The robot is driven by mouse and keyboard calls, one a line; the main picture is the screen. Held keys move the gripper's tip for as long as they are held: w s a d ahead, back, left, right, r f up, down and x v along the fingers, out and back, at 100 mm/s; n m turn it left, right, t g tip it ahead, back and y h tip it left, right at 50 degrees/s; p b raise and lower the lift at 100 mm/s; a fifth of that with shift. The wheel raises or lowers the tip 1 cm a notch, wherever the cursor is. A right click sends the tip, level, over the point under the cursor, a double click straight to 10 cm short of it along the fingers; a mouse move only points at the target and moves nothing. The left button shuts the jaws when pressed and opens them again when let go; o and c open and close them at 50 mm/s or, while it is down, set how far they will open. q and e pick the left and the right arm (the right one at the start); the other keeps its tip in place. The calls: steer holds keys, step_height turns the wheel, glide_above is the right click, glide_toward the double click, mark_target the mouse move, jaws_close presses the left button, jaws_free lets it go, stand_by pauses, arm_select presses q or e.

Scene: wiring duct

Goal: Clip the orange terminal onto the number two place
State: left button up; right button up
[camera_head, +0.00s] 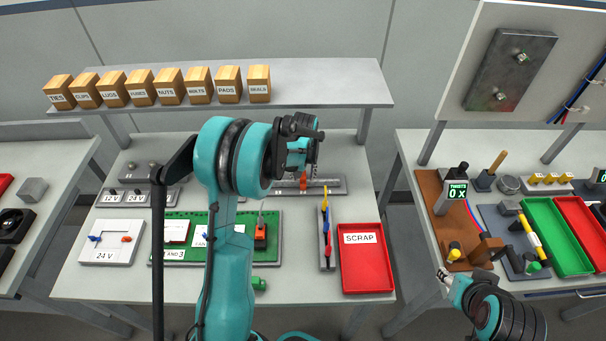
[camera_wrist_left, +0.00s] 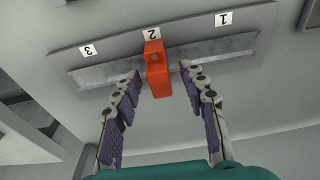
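The orange terminal (camera_wrist_left: 158,78) stands on the metal rail (camera_wrist_left: 215,52) at the label marked 2 (camera_wrist_left: 151,33). In the head view the terminal (camera_head: 303,181) shows as a small orange piece below my left gripper (camera_head: 304,163). In the left wrist view my left gripper (camera_wrist_left: 161,77) is open, with one finger on each side of the terminal and a visible gap at both. Whether the terminal is fully seated is hidden. My right gripper (camera_head: 444,275) is at the lower right, far from the rail; its fingers are too small to read.
Labels 1 (camera_wrist_left: 223,18) and 3 (camera_wrist_left: 87,50) mark the rail's other places. A red SCRAP tray (camera_head: 367,275) and a narrow holder with coloured pieces (camera_head: 326,235) stand nearer. A green board (camera_head: 187,221) lies left, partly behind my arm. A shelf (camera_head: 330,88) with labelled blocks runs behind.

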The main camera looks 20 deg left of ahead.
mark_target(303, 177)
arm_select(q)
steer(key=shift+r, duration=0.15)
step_height(303, 177, up, 12)
steer(key=s, duration=0.1)
steer(key=shift+s+d+f, duration=0.2)
steer(key=shift+s+d, duration=0.1)
steer(key=shift+d, duration=0.1)
steer(key=s+d+r+m+t+b, duration=0.1)
steer(key=s+d+r+t, duration=0.15)
steer(key=s, duration=0.35)
steer(key=s+d+r+m+t+b, duration=0.1)
steer(key=s+d+r+m, duration=0.2)
steer(key=s, duration=0.4)
steer(key=s+d+f+t, duration=0.1)
steer(key=s+d+f, duration=0.1)
steer(key=s, duration=0.3)
steer(key=s+d+f+m+t+b, duration=0.1)
steer(key=s+d+f, duration=0.1)
steer(key=s, duration=0.3)
steer(key=shift+s+d+f+h, duration=0.25)
steer(key=shift+d+h, duration=0.15)
steer(key=shift+d, duration=0.1)
